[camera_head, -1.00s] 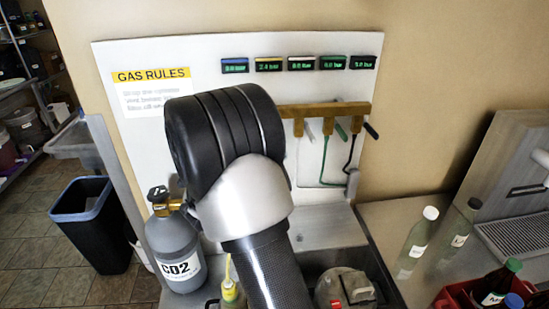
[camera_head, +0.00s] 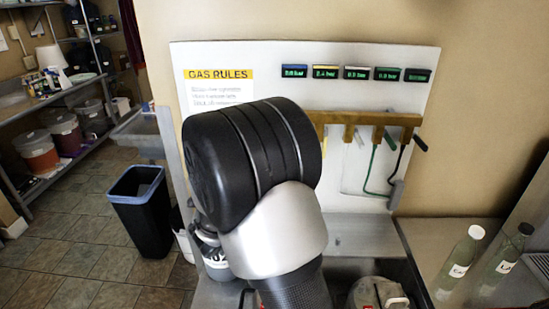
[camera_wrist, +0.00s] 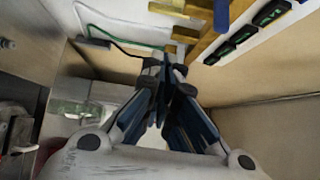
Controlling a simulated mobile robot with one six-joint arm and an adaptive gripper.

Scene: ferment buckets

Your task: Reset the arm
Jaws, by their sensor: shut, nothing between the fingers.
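My arm (camera_head: 250,165) rises through the middle of the head view, its black joint in front of the white gas board (camera_head: 375,55). My gripper is out of sight in that view. In the wrist view my gripper (camera_wrist: 165,68) shows with its blue-grey fingers brought together at the tips. It is shut and holds nothing. Its tips are close in the picture to the wooden rail (camera_wrist: 213,32) and the green hose (camera_wrist: 120,38); whether they touch cannot be told.
A grey gas cylinder (camera_head: 216,262) is mostly hidden behind my arm. A lidded metal vessel (camera_head: 377,293) stands at the front. Two bottles, one with a white cap (camera_head: 460,262), stand on the right counter. A black bin (camera_head: 141,210) and shelves with buckets (camera_head: 37,150) are at left, with open floor between.

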